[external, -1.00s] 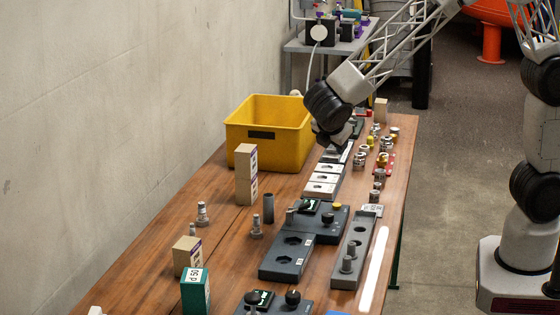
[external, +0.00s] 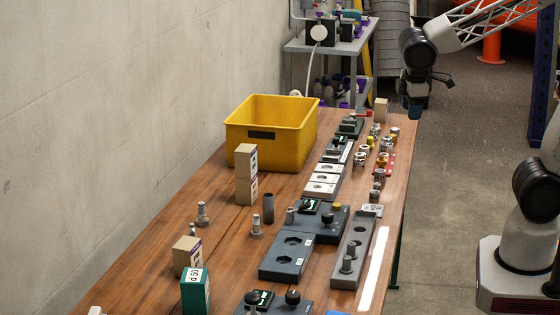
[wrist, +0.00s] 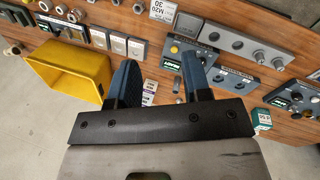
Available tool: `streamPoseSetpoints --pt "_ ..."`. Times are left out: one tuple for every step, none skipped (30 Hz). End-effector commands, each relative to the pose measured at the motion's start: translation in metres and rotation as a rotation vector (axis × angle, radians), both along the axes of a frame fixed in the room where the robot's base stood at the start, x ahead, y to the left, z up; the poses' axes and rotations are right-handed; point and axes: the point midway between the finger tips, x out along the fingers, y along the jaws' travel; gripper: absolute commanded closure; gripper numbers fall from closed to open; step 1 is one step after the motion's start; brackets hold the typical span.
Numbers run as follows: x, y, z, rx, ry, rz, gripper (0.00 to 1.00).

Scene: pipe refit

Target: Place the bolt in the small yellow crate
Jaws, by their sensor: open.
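The yellow crate (external: 262,152) stands upright at the back left of the wooden table. It also shows at the left in the wrist view (wrist: 82,87). The part of its inside that shows looks empty; its floor is mostly hidden. Small grey bolt-like metal pieces, such as one (external: 202,216) at the table's left and another (external: 256,228) to its right, stand in front of the crate; I cannot tell which is the task's bolt. My gripper (external: 415,112) is raised near the table's far right edge, right of the crate. Its fingers (wrist: 163,75) are apart with nothing between them.
Stacked wooden blocks (external: 246,160) and a dark tube (external: 268,208) stand before the crate. Dark fixture plates (external: 285,258) run down the table's middle. Several small fittings (external: 383,159) line the right side. A green box (external: 195,291) is at the front. Bare tabletop lies at the left.

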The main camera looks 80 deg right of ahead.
Motion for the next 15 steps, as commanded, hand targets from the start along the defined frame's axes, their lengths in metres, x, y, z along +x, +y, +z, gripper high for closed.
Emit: streamPoseSetpoints --pt "-0.011 -0.002 0.003 0.022 -0.020 -0.030 0.55" --pt "-0.017 -0.003 0.004 0.036 -0.031 -0.048 0.55" --pt "-0.024 -0.004 0.005 0.055 -0.047 -0.074 0.55" --pt "-0.030 -0.005 0.006 0.070 -0.058 -0.093 0.55" --pt "-0.036 -0.006 0.007 0.084 -0.069 -0.111 0.55" --pt "-0.043 -0.006 0.008 0.102 -0.085 -0.135 0.55" --pt "-0.049 -0.007 0.008 0.117 -0.096 -0.154 0.55" --pt "-0.054 -0.007 0.009 0.131 -0.107 -0.175 0.55" --pt "-0.062 -0.007 0.009 0.150 -0.121 -0.198 0.55" --pt "-0.067 -0.008 0.010 0.164 -0.133 -0.215 0.55" --pt "-0.072 -0.008 0.010 0.177 -0.143 -0.232 0.55" --pt "-0.078 -0.008 0.010 0.194 -0.157 -0.256 0.55" --pt "-0.082 -0.008 0.010 0.206 -0.166 -0.270 0.55" --pt "-0.086 -0.008 0.011 0.218 -0.175 -0.285 0.55" --pt "-0.091 -0.008 0.010 0.231 -0.185 -0.301 0.55"
